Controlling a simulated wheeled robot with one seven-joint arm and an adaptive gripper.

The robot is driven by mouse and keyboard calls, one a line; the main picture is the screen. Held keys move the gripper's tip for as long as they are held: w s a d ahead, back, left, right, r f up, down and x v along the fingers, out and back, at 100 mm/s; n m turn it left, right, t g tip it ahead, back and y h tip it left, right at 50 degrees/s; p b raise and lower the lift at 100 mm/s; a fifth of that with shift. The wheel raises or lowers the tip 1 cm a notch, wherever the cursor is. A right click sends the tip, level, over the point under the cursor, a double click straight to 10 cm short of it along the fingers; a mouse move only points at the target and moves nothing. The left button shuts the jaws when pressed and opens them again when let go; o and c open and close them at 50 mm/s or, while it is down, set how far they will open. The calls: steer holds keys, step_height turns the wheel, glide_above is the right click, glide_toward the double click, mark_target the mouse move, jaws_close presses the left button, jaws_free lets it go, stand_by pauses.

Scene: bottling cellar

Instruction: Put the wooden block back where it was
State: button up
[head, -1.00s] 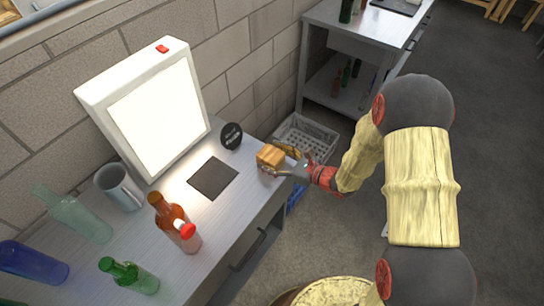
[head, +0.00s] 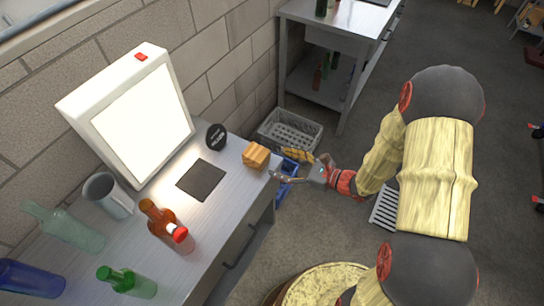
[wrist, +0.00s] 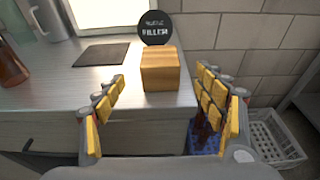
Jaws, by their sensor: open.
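The wooden block (head: 256,156) sits on the grey bench (head: 226,196) near its right end, to the right of a dark square mat (head: 201,179). In the wrist view the block (wrist: 160,70) stands on the bench top near the front edge, in front of a round black sign (wrist: 155,28) lettered "FILLER". My gripper (head: 296,166) is open and empty, just off the bench end and apart from the block. Its two yellow-padded fingers (wrist: 160,108) are spread wide, with the block beyond them.
A lit white panel (head: 140,120) stands at the wall. Grey and blue crates (head: 290,132) are on the floor beyond the bench end.

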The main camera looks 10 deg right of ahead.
steer(key=s+a+r+n+g+h, duration=0.1)
steer(key=s+a+r+n+g, duration=0.25)
steer(key=s+r+n, duration=0.4)
steer(key=s+a+r+n+g+h, duration=0.1)
steer(key=s+a+r+n+g, duration=0.1)
steer(key=s+r+n+g, duration=0.45)
steer(key=s+d+r+n+t+h, duration=0.6)
steer(key=d+r+n+h, duration=0.3)
steer(key=d+r+n, duration=0.2)
steer(key=s+d, duration=0.1)
steer(key=d, duration=0.1)
steer(key=shift+s+d+r+n+h, duration=0.15)
steer(key=shift+d+r+n+h, duration=0.15)
steer(key=shift+d+r+h, duration=0.1)
